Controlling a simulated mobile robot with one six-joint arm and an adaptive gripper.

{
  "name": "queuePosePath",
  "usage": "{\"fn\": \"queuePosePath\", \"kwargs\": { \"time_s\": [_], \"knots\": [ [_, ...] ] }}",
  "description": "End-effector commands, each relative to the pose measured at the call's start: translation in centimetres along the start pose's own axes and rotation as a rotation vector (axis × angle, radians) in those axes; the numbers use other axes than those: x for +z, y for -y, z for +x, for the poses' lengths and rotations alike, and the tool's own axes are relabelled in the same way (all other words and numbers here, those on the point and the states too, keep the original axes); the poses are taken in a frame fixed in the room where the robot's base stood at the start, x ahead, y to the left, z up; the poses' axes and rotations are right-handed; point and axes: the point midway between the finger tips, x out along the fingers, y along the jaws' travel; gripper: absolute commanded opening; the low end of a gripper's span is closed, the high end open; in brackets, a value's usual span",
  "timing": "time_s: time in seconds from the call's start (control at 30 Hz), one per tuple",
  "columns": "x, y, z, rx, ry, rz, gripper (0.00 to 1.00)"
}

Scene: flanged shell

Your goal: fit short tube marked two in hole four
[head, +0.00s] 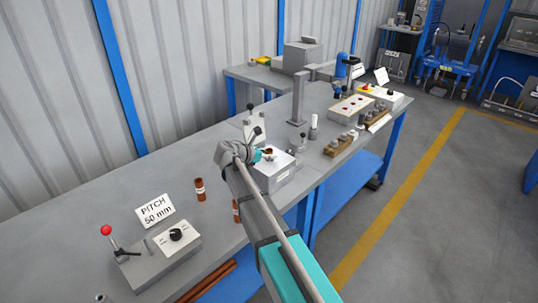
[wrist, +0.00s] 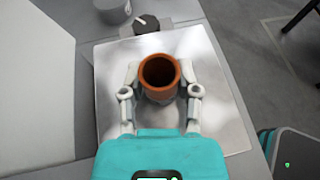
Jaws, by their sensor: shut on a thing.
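My gripper (wrist: 160,88) is shut on an upright copper-brown short tube (wrist: 159,72), with one pale finger on each side of it. In the wrist view the tube's open top faces the camera, and no mark can be read on it. Beneath it is the bare metal top of a box (wrist: 215,100); the gap between tube and top cannot be judged. In the head view my gripper (head: 264,155) is at this metal box (head: 274,178), and the held tube is mostly hidden. I cannot make out a flanged shell or a numbered hole in either view.
Two brown tubes, one upright (head: 200,189) and one partly hidden (head: 236,210), stand on the bench. A "PITCH 50 mm" card (head: 155,209), a red-knobbed lever device (head: 120,254) and a dial box (head: 177,241) are nearer. Wooden blocks (head: 338,146) with parts lie farther right.

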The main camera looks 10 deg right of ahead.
Motion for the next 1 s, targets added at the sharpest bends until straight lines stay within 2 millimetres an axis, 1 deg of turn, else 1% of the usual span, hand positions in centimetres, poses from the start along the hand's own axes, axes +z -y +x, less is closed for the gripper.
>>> {"fn": "queuePosePath", "kwargs": {
  "time_s": [0.53,0.57,0.7,0.73,0.77,1.0],
  "knots": [
    [-0.97,0.00,0.40,0.000,0.001,0.000,0.00],
    [-0.87,0.00,0.36,0.000,0.001,0.000,0.47],
    [-0.85,0.00,0.35,0.000,0.000,0.000,0.73],
    [-0.85,0.00,0.35,0.000,0.000,0.000,0.79],
    [-0.85,0.00,0.35,0.000,0.000,0.000,0.82],
    [-0.85,0.00,0.35,0.000,0.000,0.000,0.82]
  ]
}}
